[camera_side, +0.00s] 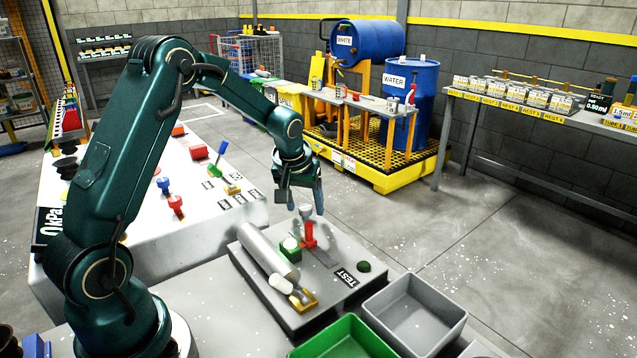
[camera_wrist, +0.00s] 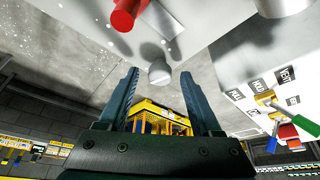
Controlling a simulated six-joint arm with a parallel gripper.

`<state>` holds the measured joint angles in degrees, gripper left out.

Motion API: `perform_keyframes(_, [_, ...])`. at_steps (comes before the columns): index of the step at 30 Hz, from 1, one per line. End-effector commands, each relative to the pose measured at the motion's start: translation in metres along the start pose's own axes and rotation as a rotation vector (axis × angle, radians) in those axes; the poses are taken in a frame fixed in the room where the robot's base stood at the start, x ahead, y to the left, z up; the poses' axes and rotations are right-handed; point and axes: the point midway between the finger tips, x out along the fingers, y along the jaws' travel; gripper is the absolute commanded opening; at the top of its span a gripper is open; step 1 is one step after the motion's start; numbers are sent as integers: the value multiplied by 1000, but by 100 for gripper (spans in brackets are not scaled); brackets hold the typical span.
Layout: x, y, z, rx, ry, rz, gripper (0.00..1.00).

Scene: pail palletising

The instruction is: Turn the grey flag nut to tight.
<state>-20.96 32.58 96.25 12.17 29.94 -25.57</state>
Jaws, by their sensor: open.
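A small grey rounded piece, seemingly the grey flag nut (camera_side: 306,211), stands near the red fitting (camera_side: 308,236) on the grey test board. In the wrist view the grey piece (camera_wrist: 159,74) shows between and beyond my fingertips, and a red cylinder (camera_wrist: 127,14) is at the top. My gripper (camera_side: 305,203) points down over the board with its fingers around the height of the grey piece. In the wrist view my gripper (camera_wrist: 159,80) is open, with a gap between the fingers. I cannot tell whether a finger touches the piece, or how the nut's flag is turned.
A grey cylinder (camera_side: 268,250) and a green block with a white top (camera_side: 290,249) are left of the red fitting. A dark green button (camera_side: 364,267) is at right. A grey bin (camera_side: 414,309) and a green bin (camera_side: 345,340) stand in front.

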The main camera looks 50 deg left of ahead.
Motion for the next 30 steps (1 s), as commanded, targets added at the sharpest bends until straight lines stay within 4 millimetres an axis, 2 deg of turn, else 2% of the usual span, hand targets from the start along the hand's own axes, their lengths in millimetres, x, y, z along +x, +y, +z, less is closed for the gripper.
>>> perform_keyframes(30, [1, -5, -1, 533, -2, 222, 66])
